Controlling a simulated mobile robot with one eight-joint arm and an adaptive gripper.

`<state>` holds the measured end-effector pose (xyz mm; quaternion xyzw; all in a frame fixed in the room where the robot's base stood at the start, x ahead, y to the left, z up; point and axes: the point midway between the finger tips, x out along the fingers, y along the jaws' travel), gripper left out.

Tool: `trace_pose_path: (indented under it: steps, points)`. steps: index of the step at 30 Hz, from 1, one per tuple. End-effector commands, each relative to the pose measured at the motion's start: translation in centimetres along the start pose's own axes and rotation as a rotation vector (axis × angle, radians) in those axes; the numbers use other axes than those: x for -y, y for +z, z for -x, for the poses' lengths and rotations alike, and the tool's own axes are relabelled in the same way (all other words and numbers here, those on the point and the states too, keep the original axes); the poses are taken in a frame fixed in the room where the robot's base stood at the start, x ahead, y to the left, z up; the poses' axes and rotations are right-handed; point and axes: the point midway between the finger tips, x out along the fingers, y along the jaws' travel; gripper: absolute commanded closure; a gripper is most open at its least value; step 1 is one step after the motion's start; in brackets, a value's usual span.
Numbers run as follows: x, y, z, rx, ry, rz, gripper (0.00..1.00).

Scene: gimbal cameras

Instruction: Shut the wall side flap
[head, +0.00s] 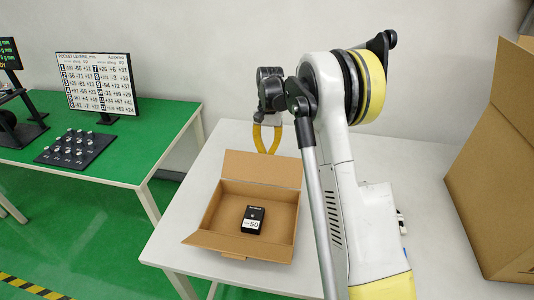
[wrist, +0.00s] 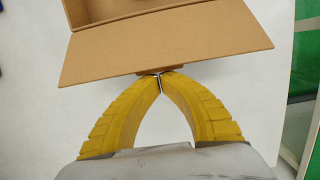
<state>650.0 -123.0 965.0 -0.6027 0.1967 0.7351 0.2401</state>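An open cardboard box (head: 287,210) stands on the white table. Its wall side flap (head: 262,168) stands up and leans outward at the back edge; in the wrist view the flap (wrist: 165,45) fills the top middle. My gripper (head: 266,150) is behind this flap, on the wall side. In the wrist view its yellow fingers (wrist: 160,76) meet at the tips, with nothing seen held between them. The tips are at the flap's outer edge; I cannot tell whether they touch it. The near flap (head: 237,245) is folded outward.
A black device marked 50 (head: 253,220) lies inside the box. A larger cardboard box (head: 500,170) stands at the right. A green table (head: 100,165) with a sign (head: 97,84) and a black pegged board (head: 76,148) is at the left. The wall is close behind.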

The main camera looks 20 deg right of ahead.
Motion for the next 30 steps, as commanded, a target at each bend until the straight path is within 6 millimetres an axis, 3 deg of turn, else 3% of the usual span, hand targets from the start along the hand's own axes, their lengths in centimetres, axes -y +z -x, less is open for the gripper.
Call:
trace_pose_path:
  steps: [20, 30]
  points:
    - [0.1, 0.7, 0.8, -0.085, 0.000, 0.001, 1.00]
    - [0.0, 2.0, 2.0, -0.231, 0.000, 0.002, 1.00]
